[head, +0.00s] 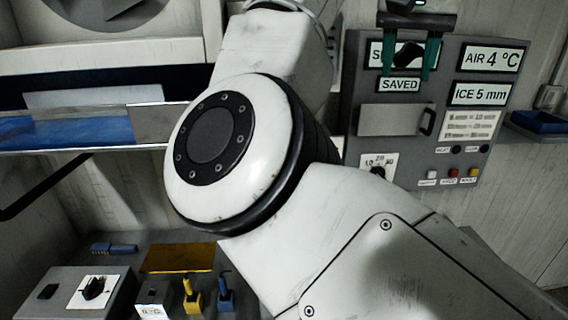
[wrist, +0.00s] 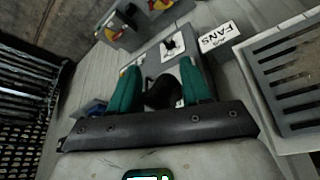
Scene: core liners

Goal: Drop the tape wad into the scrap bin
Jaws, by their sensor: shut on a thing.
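My gripper (head: 408,68) is at the upper right of the head view, in front of a grey control panel. Its two teal fingers are shut on a dark lump, the tape wad (head: 407,54). In the wrist view my gripper (wrist: 160,82) shows the black wad (wrist: 163,93) between its fingers. The wad is held clear of any surface that I can make out. I cannot pick out the scrap bin for certain in either view.
The grey control panel (head: 355,100) has labels, buttons and a drawer-like handle. A blue tray (head: 540,122) is at the far right. Black slatted grating (wrist: 25,100) is at the wrist view's left, and a vented grey panel (wrist: 290,85) at its right. My arm hides the head view's middle.

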